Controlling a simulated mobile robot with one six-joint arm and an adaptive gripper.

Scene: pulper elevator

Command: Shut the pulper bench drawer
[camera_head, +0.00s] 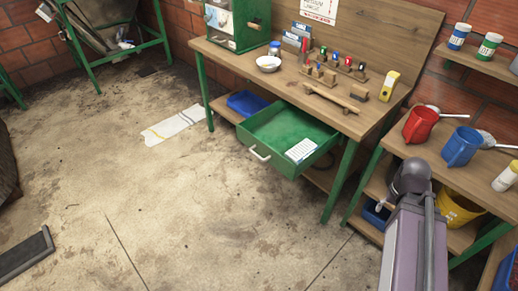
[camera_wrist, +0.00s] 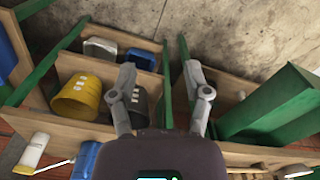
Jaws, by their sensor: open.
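The green pulper bench drawer (camera_head: 290,140) is pulled out from under the wooden bench top (camera_head: 340,118). A pale handle (camera_head: 259,154) is on its front, and a white printed card (camera_head: 301,150) lies inside at the right. In the wrist view the green drawer (camera_wrist: 270,108) shows at the right. My gripper (camera_wrist: 160,72) is open and empty, with its two fingers apart over the gap between the shelf unit and the bench. It is beside the drawer and not touching it. In the head view my arm is at the lower right; the gripper's fingertips cannot be made out there.
A shelf unit (camera_head: 470,175) with a red jug (camera_head: 420,124), a blue jug (camera_head: 461,146) and a yellow bucket (camera_head: 455,209) stands right of the bench. A green bench leg (camera_head: 340,182) stands between. A striped cloth (camera_head: 174,126) lies on the floor. Floor before the drawer is clear.

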